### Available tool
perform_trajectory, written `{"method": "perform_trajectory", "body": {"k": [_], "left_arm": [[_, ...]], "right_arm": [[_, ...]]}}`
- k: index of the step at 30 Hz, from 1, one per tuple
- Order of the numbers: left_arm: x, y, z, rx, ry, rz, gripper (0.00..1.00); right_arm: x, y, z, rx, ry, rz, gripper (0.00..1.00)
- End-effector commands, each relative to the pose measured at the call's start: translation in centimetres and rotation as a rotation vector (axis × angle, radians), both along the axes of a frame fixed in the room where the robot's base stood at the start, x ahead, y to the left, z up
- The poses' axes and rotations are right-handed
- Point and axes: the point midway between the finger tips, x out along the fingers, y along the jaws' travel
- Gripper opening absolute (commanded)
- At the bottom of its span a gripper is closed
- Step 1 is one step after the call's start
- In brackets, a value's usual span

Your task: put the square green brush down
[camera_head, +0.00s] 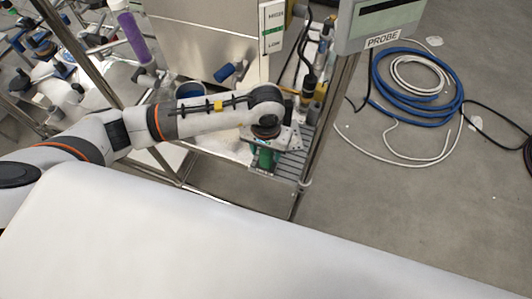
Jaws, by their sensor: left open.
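The wrist and gripper body hide the upper part of the brush and most of the fingers. I cannot tell whether a finger still touches it. The brush looks upright on or just at the shelf's wire surface. My right gripper is not in view.
A metal rack post (325,110) rises just right of my gripper. A large steel box (205,45) stands behind my forearm, beside a blue-rimmed container (190,90). A grey PROBE box (378,25) is at upper right.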

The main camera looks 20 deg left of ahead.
Motion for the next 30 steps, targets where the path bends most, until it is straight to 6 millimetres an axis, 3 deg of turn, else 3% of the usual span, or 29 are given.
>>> {"method": "perform_trajectory", "body": {"k": [6, 13, 18, 30], "left_arm": [[0.1, 0.0, 4.7, -0.001, -0.007, -0.004, 0.51], [0.1, 0.0, 8.5, 0.0, -0.004, -0.001, 0.51], [0.0, 0.0, 9.5, 0.001, 0.0, 0.0, 0.51], [0.0, 0.0, 9.7, 0.0, 0.001, 0.0, 0.51]], "right_arm": [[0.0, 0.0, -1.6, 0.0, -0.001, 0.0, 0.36], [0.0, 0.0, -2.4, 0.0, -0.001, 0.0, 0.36], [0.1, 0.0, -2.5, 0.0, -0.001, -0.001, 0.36], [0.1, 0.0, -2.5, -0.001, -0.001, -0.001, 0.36]]}}
